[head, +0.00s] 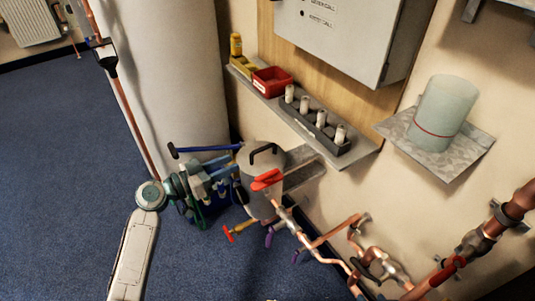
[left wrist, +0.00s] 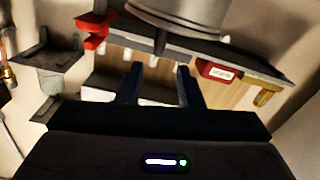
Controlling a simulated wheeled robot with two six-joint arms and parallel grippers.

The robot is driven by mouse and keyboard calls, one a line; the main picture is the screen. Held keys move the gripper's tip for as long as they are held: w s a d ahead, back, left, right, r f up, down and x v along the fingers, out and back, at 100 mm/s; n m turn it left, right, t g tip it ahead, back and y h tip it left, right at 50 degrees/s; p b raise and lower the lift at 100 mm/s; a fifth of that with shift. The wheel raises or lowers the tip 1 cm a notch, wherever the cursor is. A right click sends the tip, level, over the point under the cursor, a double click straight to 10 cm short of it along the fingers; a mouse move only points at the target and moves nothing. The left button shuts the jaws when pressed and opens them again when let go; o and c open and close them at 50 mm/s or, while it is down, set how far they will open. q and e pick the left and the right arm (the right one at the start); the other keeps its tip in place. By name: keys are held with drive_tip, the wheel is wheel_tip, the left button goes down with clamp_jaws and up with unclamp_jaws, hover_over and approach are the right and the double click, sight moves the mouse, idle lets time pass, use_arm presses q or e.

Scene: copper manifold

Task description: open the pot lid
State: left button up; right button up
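The pot (head: 262,187) is a grey cylinder standing below the wall shelf in the head view. Its lid (head: 252,158) is on top and has a black arched handle (head: 264,148). In the left wrist view the pot (left wrist: 180,14) shows upside down at the top edge. A dark piece, apparently the lid handle (left wrist: 160,43), sticks out from it. My left gripper (head: 233,172) is just left of the pot. Its two fingers (left wrist: 159,70) are apart with nothing held between them, and the handle appears a little beyond the tips. My right gripper is not in view.
A shelf (head: 359,157) holds a red bin (head: 271,81), a rack of white-topped bottles (head: 320,125) and yellow items.

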sight(252, 154)
use_arm(q)
drive_tip(key=x, duration=0.5)
drive_tip(key=p+x, duration=0.1)
drive_tip(key=x, duration=0.4)
drive_tip(key=shift+w+d+r, duration=0.15)
drive_tip(key=shift+d+r, duration=0.05)
drive_tip(key=shift+d, duration=0.2)
drive_tip(key=shift+c, duration=0.2)
clamp_jaws()
